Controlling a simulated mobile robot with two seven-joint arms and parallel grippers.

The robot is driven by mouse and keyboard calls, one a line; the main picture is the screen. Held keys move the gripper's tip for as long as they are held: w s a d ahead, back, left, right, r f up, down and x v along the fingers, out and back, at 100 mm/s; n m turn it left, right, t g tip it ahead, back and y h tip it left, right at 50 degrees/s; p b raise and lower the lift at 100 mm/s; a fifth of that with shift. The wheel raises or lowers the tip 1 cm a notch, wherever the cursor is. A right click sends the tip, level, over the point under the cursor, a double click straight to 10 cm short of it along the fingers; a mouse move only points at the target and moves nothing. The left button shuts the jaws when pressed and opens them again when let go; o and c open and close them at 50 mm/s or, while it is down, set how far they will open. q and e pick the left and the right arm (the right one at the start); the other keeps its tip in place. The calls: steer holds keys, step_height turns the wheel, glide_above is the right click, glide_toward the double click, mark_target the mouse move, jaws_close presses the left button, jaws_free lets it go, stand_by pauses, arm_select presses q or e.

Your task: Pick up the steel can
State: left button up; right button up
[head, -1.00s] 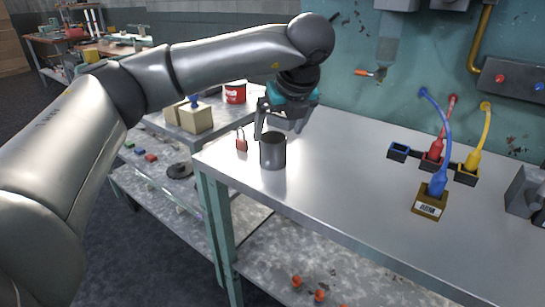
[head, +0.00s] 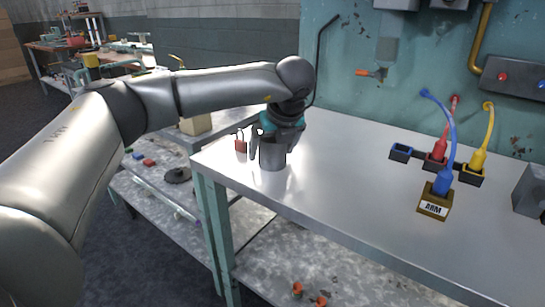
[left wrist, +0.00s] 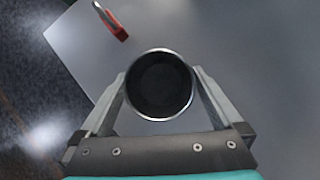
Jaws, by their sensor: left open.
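The steel can (head: 272,157) stands upright near the left end of the metal workbench top. In the left wrist view the can (left wrist: 160,112) is seen from above, with its dark open mouth and bright rim. My left gripper (head: 270,150) is lowered over the can from above and is open. In the left wrist view its fingers (left wrist: 160,82) stand on either side of the can. I cannot tell whether either finger touches the can. My right gripper is not in view.
A red padlock (head: 241,145) stands close to the left of the can; it also shows in the left wrist view (left wrist: 113,25). Coloured cables plug into sockets (head: 435,163) and a block labelled ARM (head: 435,207) at right. The bench middle is clear.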

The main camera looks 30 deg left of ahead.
arm_select(q)
steer(key=c, duration=1.3)
